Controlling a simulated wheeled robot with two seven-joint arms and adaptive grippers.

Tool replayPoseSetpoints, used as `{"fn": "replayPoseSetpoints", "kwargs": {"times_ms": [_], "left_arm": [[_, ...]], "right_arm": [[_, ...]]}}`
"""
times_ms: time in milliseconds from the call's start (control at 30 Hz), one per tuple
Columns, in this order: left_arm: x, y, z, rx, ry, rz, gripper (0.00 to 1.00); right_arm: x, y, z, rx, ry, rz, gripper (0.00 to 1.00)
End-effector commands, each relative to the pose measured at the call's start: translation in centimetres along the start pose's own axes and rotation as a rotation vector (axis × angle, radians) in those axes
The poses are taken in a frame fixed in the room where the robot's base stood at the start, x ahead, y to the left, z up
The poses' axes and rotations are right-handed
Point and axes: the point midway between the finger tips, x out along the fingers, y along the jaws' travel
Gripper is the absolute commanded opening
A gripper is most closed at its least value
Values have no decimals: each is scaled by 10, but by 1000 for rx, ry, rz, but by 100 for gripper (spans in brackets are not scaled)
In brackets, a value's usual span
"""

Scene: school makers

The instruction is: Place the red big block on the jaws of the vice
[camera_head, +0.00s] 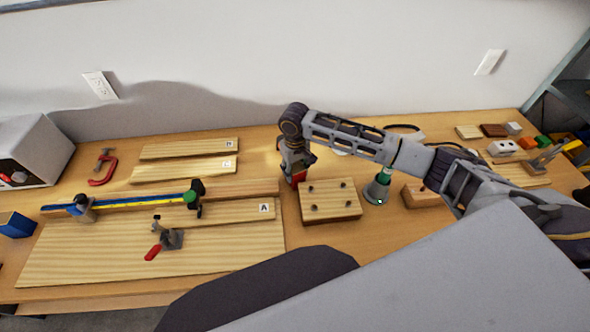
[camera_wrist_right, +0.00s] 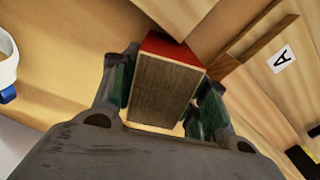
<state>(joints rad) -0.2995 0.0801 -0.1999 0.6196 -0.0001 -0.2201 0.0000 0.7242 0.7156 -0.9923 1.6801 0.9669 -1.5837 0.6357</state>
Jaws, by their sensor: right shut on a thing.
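My right gripper (camera_head: 297,170) points down near the middle of the table, just behind the wooden block with holes. It is shut on the red big block (camera_head: 299,178), mostly hidden by the gripper in the head view. In the right wrist view the block (camera_wrist_right: 163,85) sits between both fingers (camera_wrist_right: 160,95), with a red side and a brownish face showing. A long blue and yellow bar clamp (camera_head: 140,203) with two upright jaws lies across the boards at left; I cannot tell surely if this is the vice. My left gripper is not in view.
A wooden block with several dark holes (camera_head: 330,200) stands beside the gripper. A small clamp with a red handle (camera_head: 168,238) sits on the large board (camera_head: 90,255). Boards and a red C-clamp (camera_head: 103,170) lie behind.

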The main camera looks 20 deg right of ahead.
Motion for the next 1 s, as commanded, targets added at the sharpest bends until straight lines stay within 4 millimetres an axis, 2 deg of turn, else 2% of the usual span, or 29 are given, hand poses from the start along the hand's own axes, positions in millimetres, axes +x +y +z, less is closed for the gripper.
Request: {"fn": "replayPoseSetpoints", "kwargs": {"times_ms": [100,133,300,767,1000], "left_arm": [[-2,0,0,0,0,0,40],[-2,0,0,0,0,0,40],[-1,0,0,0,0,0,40],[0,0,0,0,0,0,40],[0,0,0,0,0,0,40]], "right_arm": [[2,0,0,0,-1,-1,16],[2,0,0,0,-1,0,46],[2,0,0,0,0,0,66],[0,0,0,0,1,0,66],[-20,0,-1,0,2,0,66]]}}
